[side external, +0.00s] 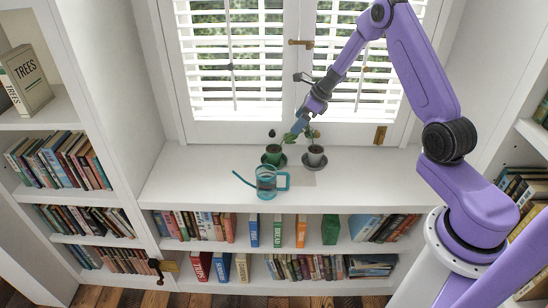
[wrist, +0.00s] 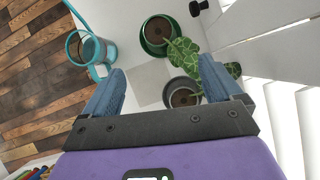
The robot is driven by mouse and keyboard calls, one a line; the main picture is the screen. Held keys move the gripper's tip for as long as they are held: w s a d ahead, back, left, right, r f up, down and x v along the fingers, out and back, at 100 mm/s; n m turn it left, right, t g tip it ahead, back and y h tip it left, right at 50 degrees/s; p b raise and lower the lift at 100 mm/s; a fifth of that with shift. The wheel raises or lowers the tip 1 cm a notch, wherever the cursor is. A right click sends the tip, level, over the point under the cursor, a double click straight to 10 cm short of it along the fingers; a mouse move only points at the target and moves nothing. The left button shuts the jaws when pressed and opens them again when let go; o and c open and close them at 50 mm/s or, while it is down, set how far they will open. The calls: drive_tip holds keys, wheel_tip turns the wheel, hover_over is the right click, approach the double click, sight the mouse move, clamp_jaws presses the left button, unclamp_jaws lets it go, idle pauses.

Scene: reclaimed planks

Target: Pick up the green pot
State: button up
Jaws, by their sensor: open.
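In the wrist view the green pot (wrist: 147,38) is at the top middle, with brown soil inside; the grey pot (wrist: 182,96) is nearer, between my fingers. Green leaves (wrist: 184,56) spread between the two pots; I cannot tell which pot they grow from. My gripper (side external: 297,130) is open and empty above the pots, with its blue fingers (wrist: 161,66) apart.
A teal watering can (side external: 267,184) stands on the ledge in front of the green pot, its spout pointing left. The shuttered window (side external: 235,60) rises behind the pots. Books fill the shelves below (side external: 302,232). The left and right of the ledge are clear.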

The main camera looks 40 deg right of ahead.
approach(274, 150)
drive_tip(key=x, duration=0.4)
drive_tip(key=shift+s+a+f, duration=0.15)
drive_tip(key=shift+a, duration=0.05)
drive_tip(key=shift+x, duration=2.7)
drive_tip(key=shift+a, duration=0.15)
drive_tip(key=c, duration=1.4)
drive_tip(key=shift+c, duration=0.2)
